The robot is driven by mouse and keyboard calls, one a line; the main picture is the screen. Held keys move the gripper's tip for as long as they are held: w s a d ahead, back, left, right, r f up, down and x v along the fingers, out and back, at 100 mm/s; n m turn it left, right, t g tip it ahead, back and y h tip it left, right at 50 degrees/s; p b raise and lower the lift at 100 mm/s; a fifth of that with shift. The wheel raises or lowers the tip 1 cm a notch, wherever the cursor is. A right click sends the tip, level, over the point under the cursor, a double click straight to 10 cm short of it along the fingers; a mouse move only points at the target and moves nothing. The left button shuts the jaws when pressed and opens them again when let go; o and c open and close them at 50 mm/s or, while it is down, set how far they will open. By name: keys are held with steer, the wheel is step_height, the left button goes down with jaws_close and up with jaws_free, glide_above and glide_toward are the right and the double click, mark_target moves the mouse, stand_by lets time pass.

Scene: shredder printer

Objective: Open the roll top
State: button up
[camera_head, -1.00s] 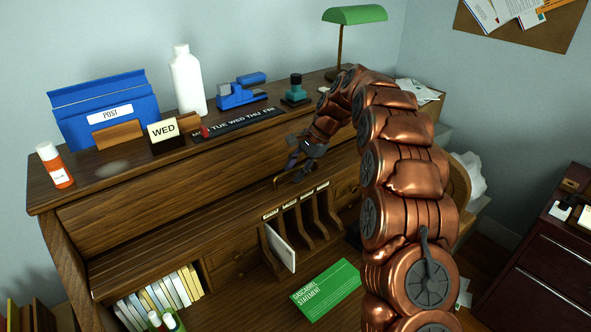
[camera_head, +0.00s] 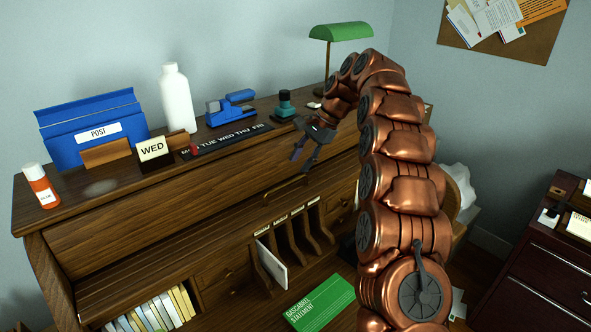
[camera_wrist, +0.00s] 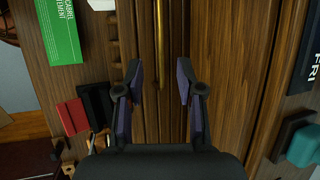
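The roll top (camera_head: 180,211) of the wooden desk is a slatted brown cover. It stands raised, with the cubbyholes and drawers showing below it. Its thin brass handle (camera_head: 287,188) sits along the lower edge; it also shows in the wrist view (camera_wrist: 160,45), running between my fingers. My gripper (camera_head: 304,160) is open and empty, just above the handle and apart from it in the head view. In the wrist view my fingertips (camera_wrist: 159,72) are spread wide on either side of the handle's line, with nothing held.
The desk top holds a green lamp (camera_head: 340,31), a teal stamp (camera_head: 285,105), a blue tape dispenser (camera_head: 230,108), a white bottle (camera_head: 176,98) and a blue post box (camera_head: 92,125). A green booklet (camera_head: 319,302) lies below. A dark cabinet (camera_head: 545,262) stands right.

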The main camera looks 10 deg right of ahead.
steer(key=shift+v, duration=1.05)
steer(key=shift+r, duration=0.1)
steer(key=s+a+r+n+g+h, duration=0.1)
steer(key=s+a+n, duration=0.2)
steer(key=s, duration=0.8)
steer(key=s+a+r+n+g+h, duration=0.1)
steer(key=s+a+n, duration=0.25)
steer(key=s, duration=0.65)
steer(key=s+d+f+n+h, duration=0.1)
steer(key=s+f, duration=0.2)
steer(key=s, duration=0.6)
steer(key=s+d+f+n+h, duration=0.1)
steer(key=s+f+n, duration=0.1)
steer(key=s, duration=0.8)
steer(key=s+d+f+n+h, duration=0.1)
steer(key=s+d+f+n, duration=0.1)
steer(key=s+f, duration=0.3)
steer(key=s, duration=0.4)
steer(key=shift+s+g+h, duration=0.2)
steer(key=shift+g+h, duration=0.1)
